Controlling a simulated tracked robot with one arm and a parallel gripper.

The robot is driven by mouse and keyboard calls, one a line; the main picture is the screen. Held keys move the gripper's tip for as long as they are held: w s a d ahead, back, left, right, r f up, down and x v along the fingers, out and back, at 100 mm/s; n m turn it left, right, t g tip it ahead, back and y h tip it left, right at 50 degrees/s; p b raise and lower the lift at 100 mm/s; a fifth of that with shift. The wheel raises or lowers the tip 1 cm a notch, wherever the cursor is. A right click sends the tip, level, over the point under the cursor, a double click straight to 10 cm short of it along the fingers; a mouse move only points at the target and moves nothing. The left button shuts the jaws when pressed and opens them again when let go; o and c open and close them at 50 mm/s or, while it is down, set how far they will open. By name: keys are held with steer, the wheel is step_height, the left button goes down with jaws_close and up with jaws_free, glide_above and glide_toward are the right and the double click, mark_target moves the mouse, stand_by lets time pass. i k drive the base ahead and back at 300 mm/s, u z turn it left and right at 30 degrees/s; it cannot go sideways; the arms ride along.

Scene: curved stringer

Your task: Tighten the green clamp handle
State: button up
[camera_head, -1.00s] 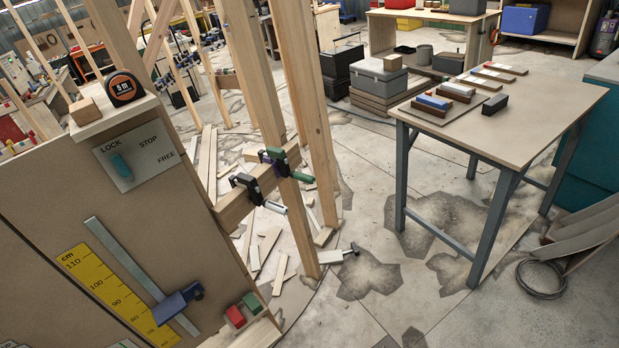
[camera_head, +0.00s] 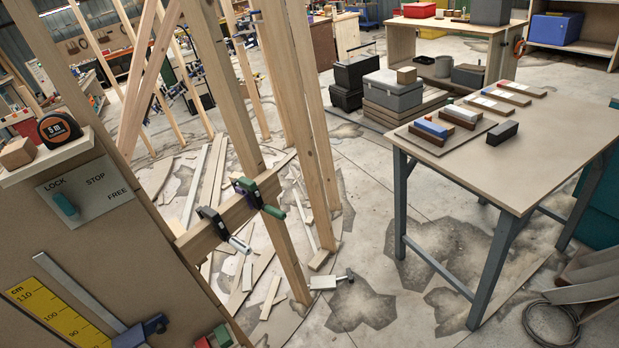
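Two clamps sit side by side on a horizontal wooden rail between upright studs. The green clamp (camera_head: 247,187) has a dark green body, and its green handle (camera_head: 273,212) points right and slightly down, beside a stud. The black clamp (camera_head: 211,219) sits to its left, nearer to me, with a pale silver handle (camera_head: 240,244). Both clamps appear to be around the rail (camera_head: 205,235); how tightly they grip cannot be told. My gripper is not in view.
A board panel at left carries a LOCK/STOP/FREE plate (camera_head: 100,190), a tape measure (camera_head: 58,129) on a shelf and a yellow scale (camera_head: 50,312). A table (camera_head: 540,150) stands right. Open floor lies between studs and table.

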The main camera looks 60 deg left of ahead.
mark_target(280, 215)
steer(key=i, duration=0.9)
steer(key=u, duration=1.6)
